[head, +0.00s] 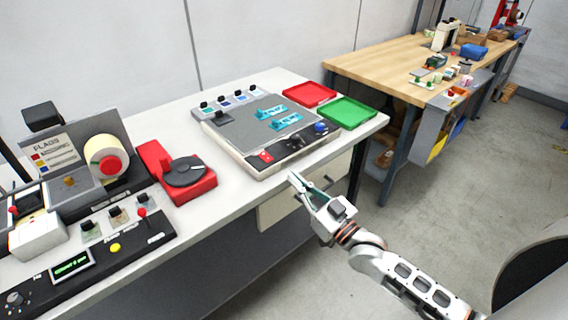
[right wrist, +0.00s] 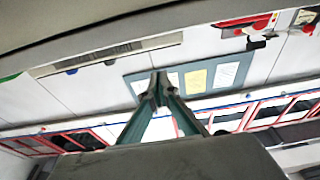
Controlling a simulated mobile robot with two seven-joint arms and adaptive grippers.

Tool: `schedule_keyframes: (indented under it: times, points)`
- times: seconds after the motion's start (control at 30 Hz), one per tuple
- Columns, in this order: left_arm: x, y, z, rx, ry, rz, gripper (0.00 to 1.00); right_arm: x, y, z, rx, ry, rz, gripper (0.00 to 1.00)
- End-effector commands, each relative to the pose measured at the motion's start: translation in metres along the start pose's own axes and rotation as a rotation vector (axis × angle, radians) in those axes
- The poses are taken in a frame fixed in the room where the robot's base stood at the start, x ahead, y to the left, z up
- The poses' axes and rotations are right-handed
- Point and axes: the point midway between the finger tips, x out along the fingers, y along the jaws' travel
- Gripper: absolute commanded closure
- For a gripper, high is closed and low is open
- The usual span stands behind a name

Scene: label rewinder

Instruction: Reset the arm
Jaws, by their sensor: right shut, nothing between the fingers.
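My right gripper (head: 297,180) is in the head view, just off the front edge of the white workbench (head: 237,194), below the grey control box (head: 262,128). Its fingers are shut and nothing is held between them. In the right wrist view the closed fingertips (right wrist: 157,88) meet in front of a far wall with a grey-blue notice board (right wrist: 237,72). My right arm reaches in from the lower right of the head view. My left gripper does not show in either view.
The bench holds a label machine with a cream roll (head: 100,153), a red unit with a black disc (head: 186,172), a red tray (head: 309,94) and a green tray (head: 347,111). A wooden table (head: 384,70) stands behind. Bare floor (head: 450,190) lies to the right.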

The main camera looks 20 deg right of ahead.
Motion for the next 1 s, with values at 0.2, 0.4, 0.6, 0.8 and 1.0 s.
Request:
schedule_keyframes:
  times: [0.2,0.4,0.6,0.8,1.0]
  points:
    - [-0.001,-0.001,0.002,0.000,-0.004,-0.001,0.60,-0.006,-0.006,0.009,-0.001,-0.026,0.000,1.00]
    - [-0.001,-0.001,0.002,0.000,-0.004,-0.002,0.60,-0.061,-0.046,0.077,-0.019,-0.236,0.003,1.00]
    - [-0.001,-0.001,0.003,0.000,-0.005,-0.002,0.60,-0.155,-0.088,0.154,-0.064,-0.547,0.025,1.00]
    - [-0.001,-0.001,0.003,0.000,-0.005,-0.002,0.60,-0.228,-0.107,0.192,-0.101,-0.761,0.051,1.00]
    - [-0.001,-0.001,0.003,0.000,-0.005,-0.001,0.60,-0.249,-0.111,0.200,-0.114,-0.823,0.060,1.00]
